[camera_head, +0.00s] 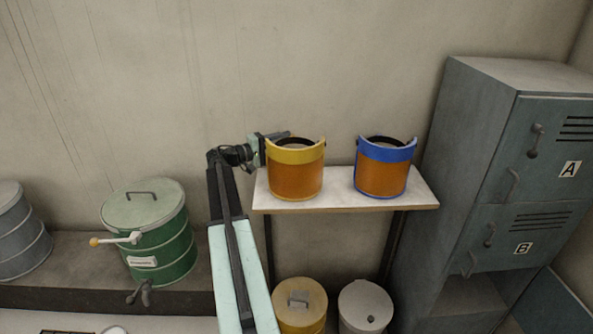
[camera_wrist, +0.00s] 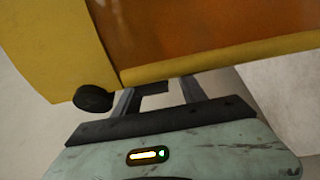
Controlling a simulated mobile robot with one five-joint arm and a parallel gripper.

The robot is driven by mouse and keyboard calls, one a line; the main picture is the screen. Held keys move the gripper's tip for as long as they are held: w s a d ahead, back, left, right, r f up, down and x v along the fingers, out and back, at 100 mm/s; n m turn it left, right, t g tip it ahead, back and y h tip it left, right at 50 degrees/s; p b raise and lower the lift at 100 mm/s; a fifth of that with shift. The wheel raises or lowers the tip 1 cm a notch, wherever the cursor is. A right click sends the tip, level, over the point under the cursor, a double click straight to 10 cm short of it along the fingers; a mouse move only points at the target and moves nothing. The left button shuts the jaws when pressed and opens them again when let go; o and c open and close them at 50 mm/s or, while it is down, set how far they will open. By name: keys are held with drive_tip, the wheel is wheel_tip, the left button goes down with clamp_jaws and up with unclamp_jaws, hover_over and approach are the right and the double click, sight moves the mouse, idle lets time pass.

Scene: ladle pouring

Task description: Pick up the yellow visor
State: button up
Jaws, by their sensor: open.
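The yellow visor (camera_head: 295,172) has a yellow band and an orange shield, and stands upright on the left part of a white shelf (camera_head: 345,197). My gripper (camera_head: 280,135) is at the visor's upper back left, partly hidden behind its rim. In the wrist view the visor's yellow edge (camera_wrist: 215,62) fills the top of the picture, with a dark round knob at its left. My gripper's open fingers (camera_wrist: 160,96) reach toward the yellow edge, and their tips are hidden behind it. I cannot tell whether they touch it.
A blue visor (camera_head: 385,168) stands on the shelf to the right. Grey lockers (camera_head: 500,170) marked A and B stand right of the shelf. A green drum (camera_head: 155,235) is at the left. Two lidded bins (camera_head: 300,303) are under the shelf. The wall is close behind.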

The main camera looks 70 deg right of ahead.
sight(290, 140)
drive_tip(key=x, duration=0.5)
drive_tip(key=shift+d+r, duration=0.1)
clamp_jaws()
drive_tip(key=shift+r, duration=0.1)
